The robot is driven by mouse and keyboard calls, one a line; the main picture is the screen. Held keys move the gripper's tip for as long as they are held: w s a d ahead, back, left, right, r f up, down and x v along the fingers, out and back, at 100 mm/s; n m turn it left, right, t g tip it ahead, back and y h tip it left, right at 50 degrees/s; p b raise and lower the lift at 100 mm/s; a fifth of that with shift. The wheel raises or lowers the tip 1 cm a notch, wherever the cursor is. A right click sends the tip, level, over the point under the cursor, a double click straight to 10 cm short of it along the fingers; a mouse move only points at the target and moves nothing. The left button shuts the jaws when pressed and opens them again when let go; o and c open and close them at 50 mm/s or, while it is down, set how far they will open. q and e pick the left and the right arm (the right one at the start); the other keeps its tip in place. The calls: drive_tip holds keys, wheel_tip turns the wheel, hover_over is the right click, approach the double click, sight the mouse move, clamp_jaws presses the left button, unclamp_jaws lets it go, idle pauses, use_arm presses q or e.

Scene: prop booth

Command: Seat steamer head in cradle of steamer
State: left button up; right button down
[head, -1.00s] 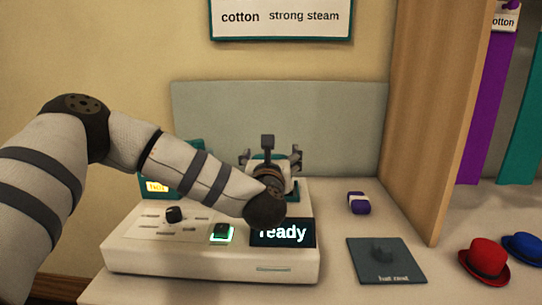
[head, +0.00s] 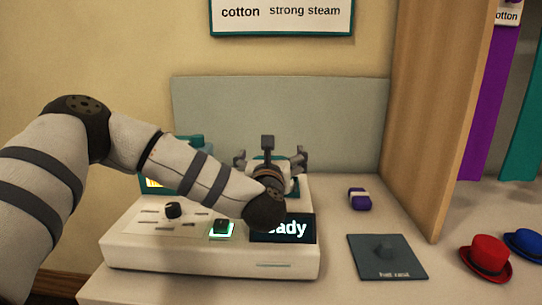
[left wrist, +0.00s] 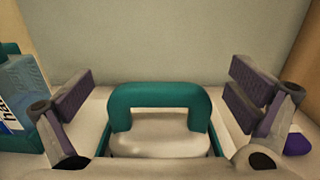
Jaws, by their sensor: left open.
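The steamer (head: 135,254) is a white console with a dark knob, a green-lit button and a display partly covered by my arm. The steamer head is a white body with a teal arched handle (left wrist: 160,95) in the left wrist view. A thin teal frame (left wrist: 214,139) edges it there, and I cannot tell how fully the head is seated. In the head view it is mostly hidden behind my left gripper (head: 270,158). My left gripper is open, its fingers on either side of the handle and apart from it. My right gripper is not in view.
A teal box with a light panel (left wrist: 18,95) stands left of the head. A purple-and-white block (head: 359,199) and a dark mat (head: 387,263) lie to the right. Red (head: 486,257) and blue (head: 524,243) hats stand beyond a wooden divider (head: 425,120). A grey panel (head: 280,115) rises behind.

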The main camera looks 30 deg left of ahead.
use_arm(q)
drive_tip(key=shift+f, duration=0.1)
drive_tip(key=v, duration=1.2)
drive_tip(key=shift+s, duration=0.1)
